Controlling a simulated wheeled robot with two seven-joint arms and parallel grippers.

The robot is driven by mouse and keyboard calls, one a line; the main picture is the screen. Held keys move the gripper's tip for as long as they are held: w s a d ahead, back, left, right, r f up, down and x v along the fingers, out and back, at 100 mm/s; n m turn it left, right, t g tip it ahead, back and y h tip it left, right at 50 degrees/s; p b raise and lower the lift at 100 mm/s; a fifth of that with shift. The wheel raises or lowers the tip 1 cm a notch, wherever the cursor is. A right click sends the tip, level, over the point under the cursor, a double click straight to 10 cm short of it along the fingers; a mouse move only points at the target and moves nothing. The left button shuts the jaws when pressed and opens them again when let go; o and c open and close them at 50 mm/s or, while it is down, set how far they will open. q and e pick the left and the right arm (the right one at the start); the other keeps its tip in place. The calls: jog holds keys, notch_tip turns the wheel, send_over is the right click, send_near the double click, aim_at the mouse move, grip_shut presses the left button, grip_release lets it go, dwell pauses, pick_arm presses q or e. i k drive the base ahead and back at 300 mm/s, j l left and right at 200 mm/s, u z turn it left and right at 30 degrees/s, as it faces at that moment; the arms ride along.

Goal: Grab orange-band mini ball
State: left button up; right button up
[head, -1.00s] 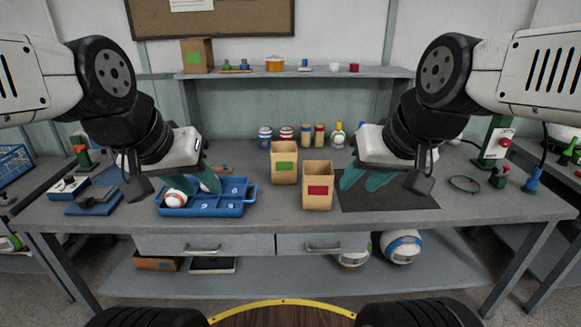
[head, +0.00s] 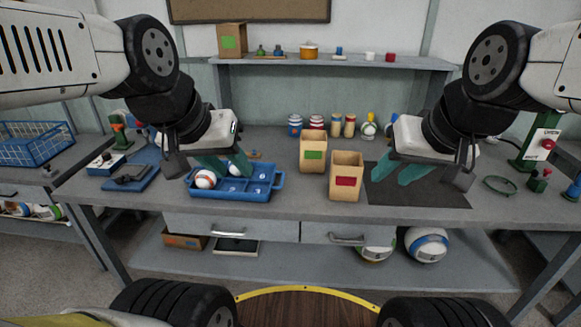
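A white mini ball (head: 205,179) with an orange-red band sits in the left part of the blue compartment tray (head: 232,194) on the bench. A second pale ball (head: 241,170) shows in part behind my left gripper's fingers. My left gripper (head: 228,172) hangs over the tray, its teal fingers apart, just right of the banded ball and not visibly around it. My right gripper (head: 392,178) hangs over the dark mat (head: 437,192), its teal fingers apart with nothing seen between them.
Two cardboard boxes, one with a green label (head: 313,139) and one with a red label (head: 347,162), stand between the grippers. Cans and bottles line the back. A green press (head: 537,150) stands at right. Larger balls (head: 426,244) lie on the lower shelf.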

aim_at(205, 179)
jog(key=i+j+z, duration=0.15)
jog(key=j, duration=0.35)
jog(key=i+j+z, duration=0.1)
jog(key=j, duration=0.4)
jog(key=i+j+z, duration=0.15)
jog(key=j, duration=0.4)
jog(key=j+z, duration=0.15)
jog(key=j, duration=0.35)
